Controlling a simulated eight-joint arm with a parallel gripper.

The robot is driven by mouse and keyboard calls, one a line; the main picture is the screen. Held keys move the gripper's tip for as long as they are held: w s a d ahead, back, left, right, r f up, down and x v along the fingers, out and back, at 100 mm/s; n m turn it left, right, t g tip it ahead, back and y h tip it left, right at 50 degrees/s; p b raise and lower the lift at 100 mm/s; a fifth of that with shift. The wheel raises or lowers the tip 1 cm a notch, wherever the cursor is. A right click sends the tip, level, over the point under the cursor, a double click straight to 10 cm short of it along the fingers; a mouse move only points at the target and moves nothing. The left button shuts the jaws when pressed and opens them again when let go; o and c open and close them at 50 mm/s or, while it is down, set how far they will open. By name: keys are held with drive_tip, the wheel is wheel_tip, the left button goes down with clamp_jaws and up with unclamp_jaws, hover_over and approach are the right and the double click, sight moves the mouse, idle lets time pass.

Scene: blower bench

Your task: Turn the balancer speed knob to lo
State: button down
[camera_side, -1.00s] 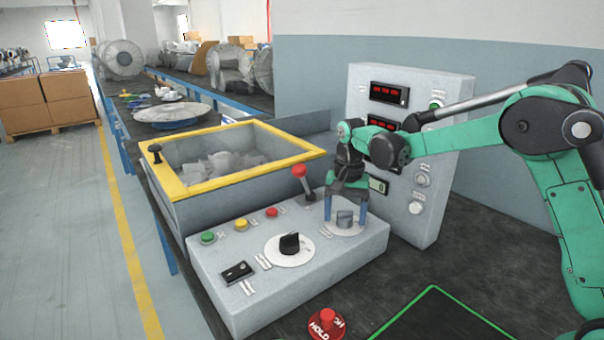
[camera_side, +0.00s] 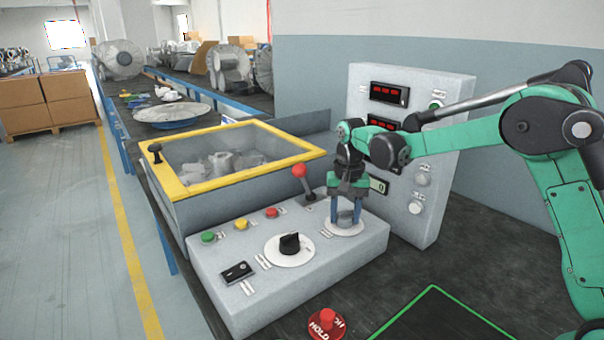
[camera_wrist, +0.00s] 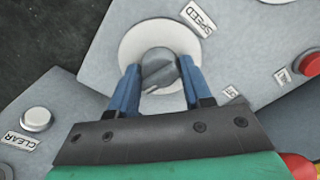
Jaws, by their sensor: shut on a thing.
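The grey speed knob (camera_wrist: 158,70) sits on a white round dial plate (camera_wrist: 131,46) beside a label reading SPEED (camera_wrist: 198,19). In the side view the knob (camera_side: 346,217) is at the right end of the sloped grey control box (camera_side: 225,296). My gripper (camera_side: 346,214) points down over it, and its blue fingers are shut on the knob's two sides. In the wrist view the fingers of my gripper (camera_wrist: 160,82) flank the knob, whose ridge lies tilted. A small label (camera_wrist: 231,92) near the dial is too blurred to read for certain.
A red-knobbed lever (camera_side: 301,172) stands just left of my gripper. A black knob on a white dial (camera_side: 289,245) and several coloured buttons share the box. An upright panel (camera_side: 443,150) stands close behind. A red HOLD button (camera_side: 327,321) is in front.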

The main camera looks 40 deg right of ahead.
sight(346, 211)
drive_tip(key=n, duration=0.4)
drive_tip(key=shift+n, duration=2)
drive_tip(key=shift+c, duration=2)
unclamp_jaws()
drive_tip(key=shift+r, duration=2.85)
drive_tip(key=shift+s, duration=0.1)
